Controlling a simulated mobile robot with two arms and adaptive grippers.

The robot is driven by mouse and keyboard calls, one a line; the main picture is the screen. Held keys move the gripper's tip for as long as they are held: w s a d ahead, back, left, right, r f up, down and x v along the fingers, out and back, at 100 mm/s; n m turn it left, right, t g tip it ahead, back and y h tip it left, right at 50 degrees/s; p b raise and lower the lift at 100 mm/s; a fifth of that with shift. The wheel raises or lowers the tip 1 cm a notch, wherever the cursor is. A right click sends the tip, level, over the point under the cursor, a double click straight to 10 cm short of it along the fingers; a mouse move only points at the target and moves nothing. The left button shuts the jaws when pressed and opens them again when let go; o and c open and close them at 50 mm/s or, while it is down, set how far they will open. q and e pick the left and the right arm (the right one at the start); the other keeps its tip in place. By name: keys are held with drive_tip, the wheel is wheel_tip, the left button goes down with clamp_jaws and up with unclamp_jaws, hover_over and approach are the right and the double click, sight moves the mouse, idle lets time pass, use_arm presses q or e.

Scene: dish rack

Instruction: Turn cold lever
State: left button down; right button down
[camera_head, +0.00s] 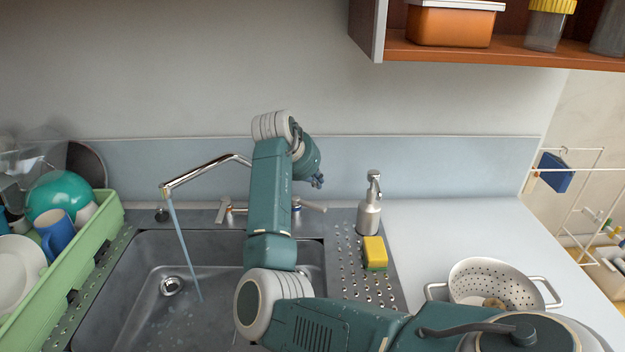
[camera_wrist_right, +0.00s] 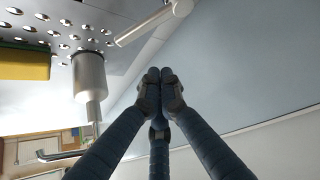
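The metal faucet (camera_head: 205,172) stands behind the sink, and a thin stream of water (camera_head: 183,245) runs from its spout. The cold lever (camera_head: 312,206), with a blue mark at its base, points right, partly behind my right arm. The other lever (camera_head: 225,212), with a red mark, is left of my arm. My right gripper (camera_head: 318,182) is above and near the cold lever. In the right wrist view its fingertips (camera_wrist_right: 160,80) are together with nothing seen between them. The cold lever (camera_wrist_right: 150,24) shows there just beyond the fingertips, apparently apart from them. My left gripper is not in view.
A soap dispenser (camera_head: 369,205) and a yellow-green sponge (camera_head: 375,253) stand right of the sink (camera_head: 140,290). A white colander (camera_head: 495,283) is farther right. A green dish rack (camera_head: 75,250) with dishes is at left. A shelf (camera_head: 500,54) hangs at upper right.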

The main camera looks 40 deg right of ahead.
sight(308, 204)
drive_tip(key=p+x, duration=0.1)
drive_tip(key=x, duration=0.6)
drive_tip(key=shift+d+p, duration=0.1)
drive_tip(key=shift+p, duration=0.25)
drive_tip(key=a, duration=0.1)
drive_tip(key=s+a+p, duration=0.1)
drive_tip(key=a, duration=0.1)
drive_tip(key=shift+s+a+r, duration=0.1)
drive_tip(key=shift+a+r, duration=0.05)
drive_tip(key=shift+a, duration=0.05)
drive_tip(key=shift+s+a, duration=0.15)
drive_tip(key=shift+a, duration=0.15)
drive_tip(key=shift+d, duration=0.1)
drive_tip(key=shift+d, duration=0.1)
